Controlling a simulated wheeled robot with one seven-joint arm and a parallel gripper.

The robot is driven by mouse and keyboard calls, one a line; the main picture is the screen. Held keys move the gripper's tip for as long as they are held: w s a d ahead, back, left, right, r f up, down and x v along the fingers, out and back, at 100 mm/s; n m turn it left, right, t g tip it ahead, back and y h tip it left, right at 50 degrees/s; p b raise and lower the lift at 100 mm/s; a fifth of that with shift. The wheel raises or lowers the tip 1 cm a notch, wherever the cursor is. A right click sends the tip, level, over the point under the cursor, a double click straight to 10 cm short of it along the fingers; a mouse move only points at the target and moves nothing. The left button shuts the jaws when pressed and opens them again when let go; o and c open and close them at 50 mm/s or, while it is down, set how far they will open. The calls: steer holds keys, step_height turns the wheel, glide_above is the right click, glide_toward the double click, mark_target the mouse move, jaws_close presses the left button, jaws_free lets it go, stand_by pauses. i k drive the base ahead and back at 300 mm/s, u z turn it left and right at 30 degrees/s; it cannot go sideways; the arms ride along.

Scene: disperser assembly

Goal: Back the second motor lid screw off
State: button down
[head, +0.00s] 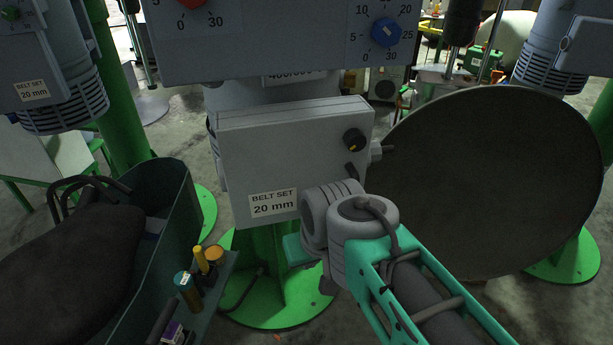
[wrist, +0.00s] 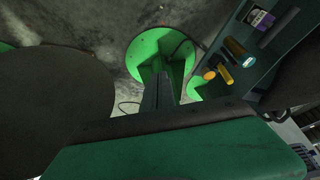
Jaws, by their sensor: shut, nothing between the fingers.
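The grey motor box (head: 290,155) with a flat lid and a "BELT SET 20 mm" label faces me in the head view. I cannot make out which part is the second lid screw. My wrist stands in front of the box's lower right corner.
A dark round disc (head: 485,185) stands close on the right. A dark green bin (head: 165,220) and a shelf with small bottles (head: 190,285) are at the left. The green stand base (head: 275,310) is below. A control panel (head: 290,40) hangs above the box.

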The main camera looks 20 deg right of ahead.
mark_target(354, 139)
steer(key=u, duration=0.05)
steer(key=k, duration=1.35)
steer(key=u, duration=0.7)
steer(key=i, duration=0.5)
